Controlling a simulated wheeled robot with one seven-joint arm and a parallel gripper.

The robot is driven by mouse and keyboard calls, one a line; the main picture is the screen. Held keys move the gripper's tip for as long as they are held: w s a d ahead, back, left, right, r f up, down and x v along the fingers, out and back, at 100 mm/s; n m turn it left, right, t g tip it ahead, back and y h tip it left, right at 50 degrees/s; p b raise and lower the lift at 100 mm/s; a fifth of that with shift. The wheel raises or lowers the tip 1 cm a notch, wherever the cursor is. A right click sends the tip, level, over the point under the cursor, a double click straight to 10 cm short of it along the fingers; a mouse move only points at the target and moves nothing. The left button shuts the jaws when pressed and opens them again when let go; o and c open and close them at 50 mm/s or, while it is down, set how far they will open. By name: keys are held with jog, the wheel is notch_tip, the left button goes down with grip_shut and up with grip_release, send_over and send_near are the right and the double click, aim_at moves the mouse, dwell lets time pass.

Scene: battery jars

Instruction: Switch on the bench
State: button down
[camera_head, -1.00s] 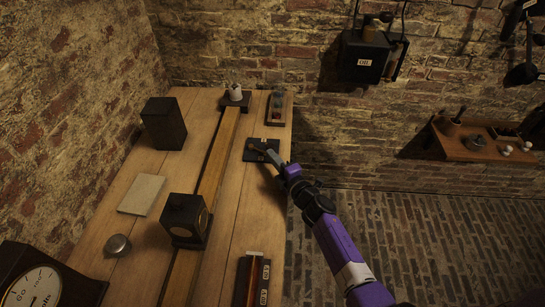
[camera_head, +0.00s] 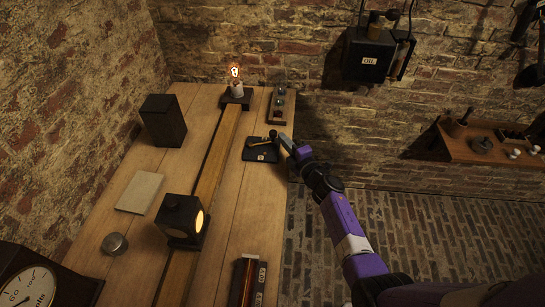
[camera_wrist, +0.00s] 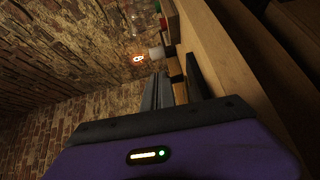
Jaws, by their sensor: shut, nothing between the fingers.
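The bench (camera_head: 150,190) is a long wooden table along the left wall. A dark switch plate (camera_head: 259,155) with a small white label lies near its right edge. The switch lever (camera_head: 262,140) lies low across the plate, its end close to my gripper. My gripper (camera_head: 282,138) is shut and empty at the plate's right side; I cannot tell whether it touches the lever. The black lamp box (camera_head: 180,219) shows a lit round window. My shut fingers (camera_wrist: 162,92) show in the wrist view.
A small rack (camera_head: 276,106) stands beyond the switch. A black block (camera_head: 163,120), a pale slab (camera_head: 140,192), a round metal tin (camera_head: 114,243) and a dial meter (camera_head: 32,285) stand on the left.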

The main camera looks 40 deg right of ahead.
jog(key=shift+w+d, duration=0.6)
jog(key=shift+d, duration=0.05)
dwell(0.3)
